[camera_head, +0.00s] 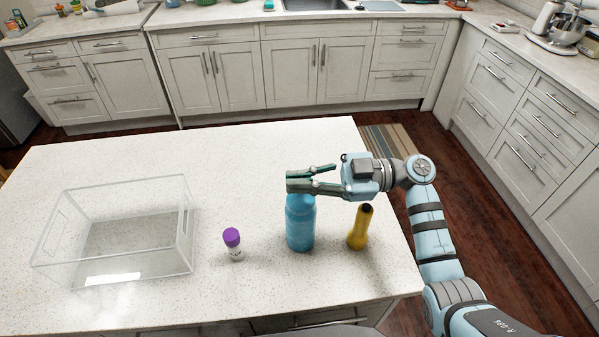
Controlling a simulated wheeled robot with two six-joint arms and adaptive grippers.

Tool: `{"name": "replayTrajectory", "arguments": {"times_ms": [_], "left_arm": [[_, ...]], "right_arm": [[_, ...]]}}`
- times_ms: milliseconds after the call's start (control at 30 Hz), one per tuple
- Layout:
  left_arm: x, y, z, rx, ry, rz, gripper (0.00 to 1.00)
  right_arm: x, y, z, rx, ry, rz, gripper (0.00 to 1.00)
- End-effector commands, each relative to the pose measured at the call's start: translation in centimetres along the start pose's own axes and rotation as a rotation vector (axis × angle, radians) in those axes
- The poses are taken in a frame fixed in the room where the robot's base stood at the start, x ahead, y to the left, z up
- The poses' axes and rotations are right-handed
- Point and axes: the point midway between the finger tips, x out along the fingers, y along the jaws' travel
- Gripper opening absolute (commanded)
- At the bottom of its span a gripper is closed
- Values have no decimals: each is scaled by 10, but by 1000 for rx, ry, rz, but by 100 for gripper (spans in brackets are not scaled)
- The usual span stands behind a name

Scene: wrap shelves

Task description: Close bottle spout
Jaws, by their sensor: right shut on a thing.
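A blue bottle (300,226) stands upright on the white speckled island, right of its middle. My right gripper (302,181) reaches in from the right and is shut on the top of the bottle. The fingers cover the bottle's top, so I cannot tell whether the spout is open or closed. My left gripper is not in the view.
A yellow bottle with a dark top (359,228) stands close to the right of the blue bottle. A small purple-capped container (233,243) stands to its left. A clear, empty-looking bin (188,240) is at the left. The island (240,155) is clear behind these.

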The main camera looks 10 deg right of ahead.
Motion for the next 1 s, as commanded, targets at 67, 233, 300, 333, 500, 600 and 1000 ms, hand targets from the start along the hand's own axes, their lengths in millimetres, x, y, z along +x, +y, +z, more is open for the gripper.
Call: {"name": "replayTrajectory", "arguments": {"times_ms": [67,233,300,333,500,600,1000], "left_arm": [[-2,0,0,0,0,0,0],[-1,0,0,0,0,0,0],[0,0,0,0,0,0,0],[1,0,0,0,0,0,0],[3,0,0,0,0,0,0],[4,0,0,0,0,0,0],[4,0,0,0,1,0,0]], "right_arm": [[0,-3,0,-54,0,0,0],[0,-10,1,-182,1,0,0],[0,-12,2,-229,1,0,0],[0,-13,2,-249,1,0,0],[0,-18,4,-334,1,0,0],[0,-19,4,-368,1,-1,0],[0,-21,5,-400,0,-1,0]]}}
